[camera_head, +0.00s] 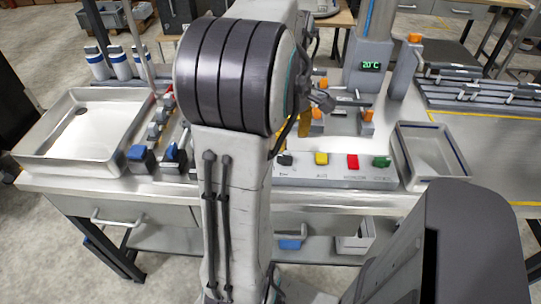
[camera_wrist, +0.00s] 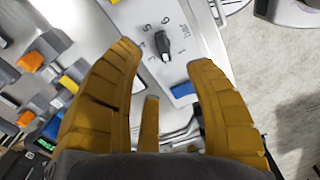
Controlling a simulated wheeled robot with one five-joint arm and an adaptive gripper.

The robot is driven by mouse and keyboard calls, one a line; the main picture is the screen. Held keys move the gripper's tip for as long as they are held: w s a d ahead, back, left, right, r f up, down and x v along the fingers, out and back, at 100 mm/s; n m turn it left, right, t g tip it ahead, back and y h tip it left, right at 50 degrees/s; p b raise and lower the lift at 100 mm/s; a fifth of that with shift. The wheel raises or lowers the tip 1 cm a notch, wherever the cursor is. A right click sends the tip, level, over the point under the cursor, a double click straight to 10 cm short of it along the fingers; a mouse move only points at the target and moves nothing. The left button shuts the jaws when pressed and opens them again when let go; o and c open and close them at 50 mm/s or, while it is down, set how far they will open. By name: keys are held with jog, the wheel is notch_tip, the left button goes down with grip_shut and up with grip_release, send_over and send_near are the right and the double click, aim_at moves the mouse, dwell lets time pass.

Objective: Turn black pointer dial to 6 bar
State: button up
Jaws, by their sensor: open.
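The black pointer dial (camera_wrist: 163,44) shows near the top middle of the wrist view, on a pale panel (camera_wrist: 186,70) with printed numbers around it. A 5 stands at its upper left, and a digit like 6 or 9 stands above it. A 1 is at its right. The knob looks long and nearly upright in the picture; which end is the pointer I cannot tell. My gripper (camera_wrist: 165,58) is open, with one yellow finger on each side of the dial in the picture and nothing held. Contact with the dial is not visible. In the head view my arm hides most of the gripper.
A blue part (camera_wrist: 183,90) lies below the dial. Orange-capped parts (camera_wrist: 31,61) stand at left. In the head view a row of black, yellow, red and green knobs (camera_head: 352,161) lies right of my arm, between a large tray (camera_head: 47,168) and a smaller tray (camera_head: 446,178).

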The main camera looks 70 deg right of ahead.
aim_at(285, 160)
jog(key=shift+f+b, duration=0.4)
jog(key=shift+f, duration=3.2)
jog(key=shift+o, duration=0.4)
grip_shut()
